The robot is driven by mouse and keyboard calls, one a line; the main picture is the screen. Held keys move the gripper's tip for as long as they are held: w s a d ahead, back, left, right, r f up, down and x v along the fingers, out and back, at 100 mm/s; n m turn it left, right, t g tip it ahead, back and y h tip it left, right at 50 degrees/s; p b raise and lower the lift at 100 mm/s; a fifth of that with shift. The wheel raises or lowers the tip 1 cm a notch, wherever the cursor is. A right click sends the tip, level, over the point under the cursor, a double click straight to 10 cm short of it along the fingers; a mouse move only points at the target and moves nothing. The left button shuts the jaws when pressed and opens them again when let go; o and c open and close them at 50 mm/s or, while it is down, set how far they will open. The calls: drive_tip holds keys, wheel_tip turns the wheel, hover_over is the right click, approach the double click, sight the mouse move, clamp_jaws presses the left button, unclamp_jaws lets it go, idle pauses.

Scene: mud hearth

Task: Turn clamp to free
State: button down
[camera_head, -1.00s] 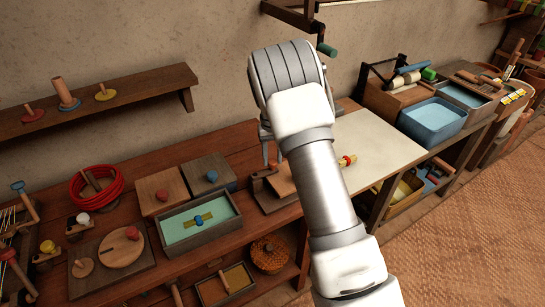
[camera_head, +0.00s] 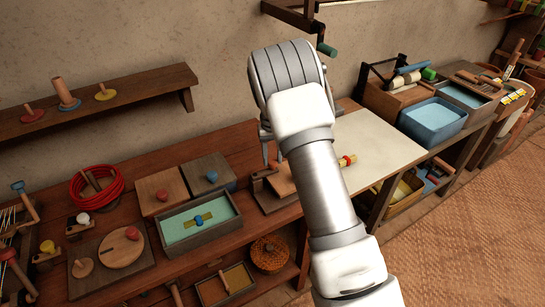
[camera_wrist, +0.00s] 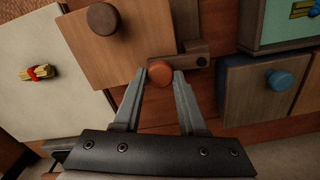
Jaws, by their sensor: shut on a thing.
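In the wrist view, a round orange-brown knob (camera_wrist: 160,71) sits between the fingertips of my gripper (camera_wrist: 159,76), which is shut on it. A dark wooden clamp bar (camera_wrist: 190,54) with a small metal pin lies beside the knob, at the edge of a wooden board (camera_wrist: 140,30). The board carries a dark round knob (camera_wrist: 103,18). In the head view, my gripper (camera_head: 267,150) points down at the clamp's end of the board (camera_head: 283,183). My arm hides much of the board, and the clamp's details are too small to tell there.
A box with a blue knob (camera_wrist: 279,80) stands close to my gripper. A blue-lined tray (camera_head: 233,224) and two knobbed boxes lie left on the bench. A white board (camera_head: 385,150) with a red-tied yellow bundle (camera_head: 347,160) lies right. A crank (camera_head: 326,48) hangs above my arm.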

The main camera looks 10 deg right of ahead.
sight(273, 183)
idle(0.4)
drive_tip(key=s+m, duration=0.1)
drive_tip(key=m, duration=0.1)
drive_tip(key=s+m, duration=0.1)
drive_tip(key=m, duration=0.1)
drive_tip(key=shift+s+r+m, duration=0.1)
drive_tip(key=shift+s+m, duration=0.2)
drive_tip(key=shift+m, duration=0.1)
drive_tip(key=s+m, duration=0.1)
drive_tip(key=m, duration=0.1)
drive_tip(key=s+m, duration=0.1)
drive_tip(key=m, duration=0.1)
drive_tip(key=shift+a+m, duration=0.3)
drive_tip(key=shift+a, duration=0.1)
drive_tip(key=shift+s+a+m+p, duration=0.4)
drive_tip(key=shift+a+m+p, duration=0.1)
drive_tip(key=shift+m, duration=0.75)
drive_tip(key=shift+s+a+m+p, duration=0.45)
drive_tip(key=shift+a+m, duration=0.05)
drive_tip(key=shift+m, duration=0.8)
drive_tip(key=shift+s+a+m+p, duration=0.4)
drive_tip(key=shift+a+m+p, duration=0.1)
drive_tip(key=shift+m, duration=0.75)
drive_tip(key=shift+c, duration=2.3)
unclamp_jaws()
drive_tip(key=shift+a, duration=0.1)
